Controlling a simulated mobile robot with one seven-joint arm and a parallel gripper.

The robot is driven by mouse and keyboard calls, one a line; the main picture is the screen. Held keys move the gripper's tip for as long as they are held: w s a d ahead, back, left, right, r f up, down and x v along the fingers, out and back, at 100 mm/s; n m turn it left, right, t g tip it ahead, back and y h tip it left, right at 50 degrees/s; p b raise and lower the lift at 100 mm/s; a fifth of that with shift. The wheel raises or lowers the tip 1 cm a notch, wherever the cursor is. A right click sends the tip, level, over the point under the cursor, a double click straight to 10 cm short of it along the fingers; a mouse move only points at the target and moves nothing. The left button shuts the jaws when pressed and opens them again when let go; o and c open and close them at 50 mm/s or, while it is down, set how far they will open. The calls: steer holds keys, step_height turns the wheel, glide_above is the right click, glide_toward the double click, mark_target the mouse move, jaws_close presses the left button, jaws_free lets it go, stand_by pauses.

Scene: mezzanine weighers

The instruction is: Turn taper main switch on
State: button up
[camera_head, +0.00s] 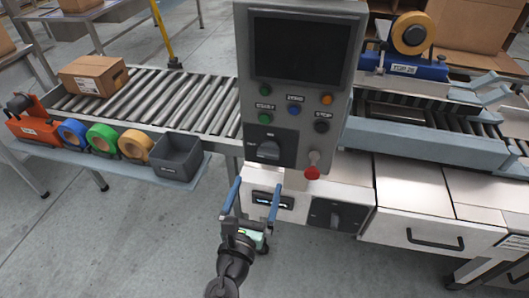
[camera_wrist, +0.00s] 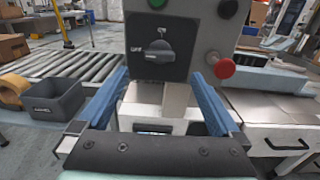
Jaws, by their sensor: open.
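A black rotary switch (camera_head: 268,150) is on the lower left of the grey control panel; it also shows in the wrist view (camera_wrist: 157,48). Its handle appears to point left, toward a label that seems to read OFF. A second black rotary switch (camera_head: 334,216) is on the cabinet front, lower right; I cannot read which one is the taper main switch. My gripper (camera_head: 257,182) has two blue fingers, spread apart with nothing between them. In the wrist view the fingers (camera_wrist: 158,75) point toward the panel, below the first switch and apart from it.
A red mushroom button (camera_head: 312,173) sits right of the first switch, with several coloured buttons above and a dark screen (camera_head: 300,47). A small display (camera_head: 272,201) is on the cabinet. A grey bin (camera_head: 177,157) and tape rolls stand left. A roller conveyor (camera_head: 160,100) runs behind.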

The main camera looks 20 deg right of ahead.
mark_target(267, 156)
steer(key=b+x, duration=0.1)
steer(key=x, duration=0.9)
steer(key=shift+w+d, duration=0.1)
steer(key=shift+d, duration=0.05)
steer(key=c, duration=1.3)
